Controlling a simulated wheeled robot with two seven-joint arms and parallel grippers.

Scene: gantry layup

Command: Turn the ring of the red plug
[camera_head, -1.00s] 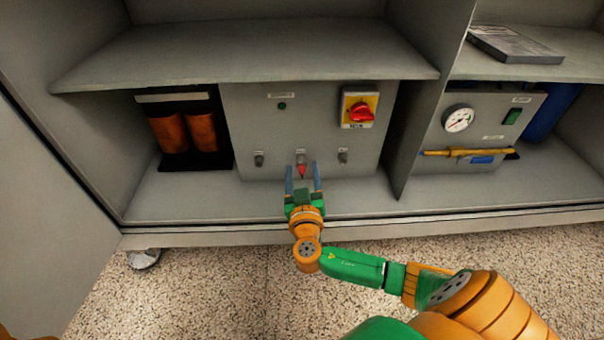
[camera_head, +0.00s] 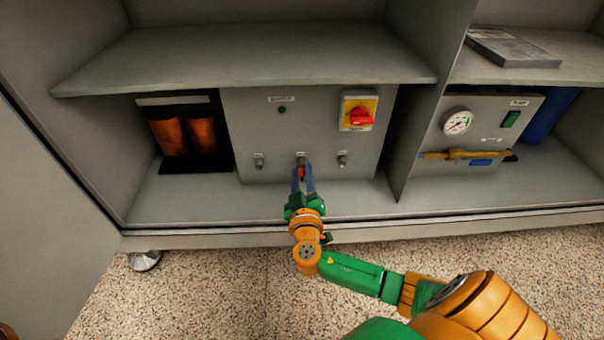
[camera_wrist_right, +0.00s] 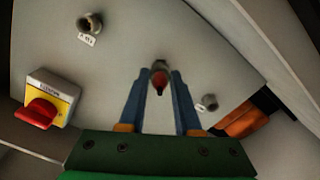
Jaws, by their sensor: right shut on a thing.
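The red plug (camera_head: 301,173) sits at the middle socket (camera_head: 301,160) of the grey panel (camera_head: 330,110). In the right wrist view the red plug (camera_wrist_right: 159,82) shows between the fingertips, with a metal ring at its far end against the panel. My right gripper (camera_head: 302,172) is shut on the plug, a blue finger on each side of it. The fingers also show in the right wrist view (camera_wrist_right: 159,85). The fingertips hide part of the plug in the head view. My left gripper is not in view.
Empty sockets flank the plug on the left (camera_head: 259,161) and right (camera_head: 342,159). A red rotary switch on a yellow plate (camera_head: 359,111) is above right. A shelf (camera_head: 250,55) overhangs the panel. A gauge panel (camera_head: 470,135) stands right, beyond a divider.

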